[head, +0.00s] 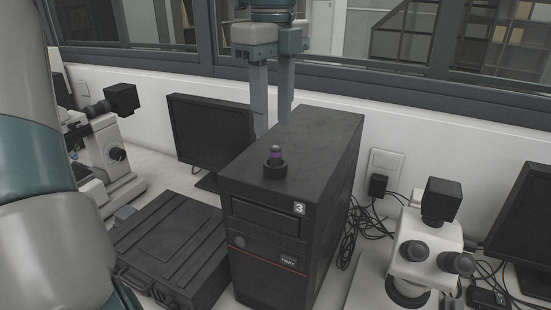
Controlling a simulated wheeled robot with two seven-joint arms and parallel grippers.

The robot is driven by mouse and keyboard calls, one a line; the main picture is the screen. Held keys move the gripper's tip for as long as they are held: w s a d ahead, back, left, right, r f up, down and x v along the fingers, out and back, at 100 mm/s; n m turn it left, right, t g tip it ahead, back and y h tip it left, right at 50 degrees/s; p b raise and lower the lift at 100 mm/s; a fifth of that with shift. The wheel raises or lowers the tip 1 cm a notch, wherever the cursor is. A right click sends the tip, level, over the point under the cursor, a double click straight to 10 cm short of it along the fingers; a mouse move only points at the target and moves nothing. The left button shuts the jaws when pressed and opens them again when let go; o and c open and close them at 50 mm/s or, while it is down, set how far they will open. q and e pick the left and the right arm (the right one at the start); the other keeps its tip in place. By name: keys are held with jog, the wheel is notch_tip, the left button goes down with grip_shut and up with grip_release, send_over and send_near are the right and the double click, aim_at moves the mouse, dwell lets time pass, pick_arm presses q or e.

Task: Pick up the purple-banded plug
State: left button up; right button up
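The purple-banded plug (276,153) is small and dark with a purple band. It stands upright in a black round holder (275,170) on top of the black computer tower (315,150). My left gripper (273,128) points down with its two fingers apart and nothing between them. In the head view the fingertips appear just above and behind the plug, not touching it. How far behind is hard to tell. My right gripper is not in view.
A black hard case (172,245) lies left of the tower. A monitor (208,132) stands behind it, and a microscope (105,150) is at the far left. Another microscope (425,245), loose cables (358,222) and a second monitor (525,225) are at the right. A window ledge runs behind.

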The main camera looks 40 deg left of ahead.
aim_at(275, 147)
pick_arm(q)
jog(key=shift+s+d+f+p, duration=0.1)
jog(key=shift+d+f+p, duration=0.1)
jog(key=shift+f+p, duration=0.35)
jog(key=f+p, duration=0.1)
jog(key=f, duration=0.2)
jog(key=shift+d+p, duration=0.2)
jog(key=shift+p, duration=0.15)
jog(key=shift+f, duration=0.45)
grip_shut()
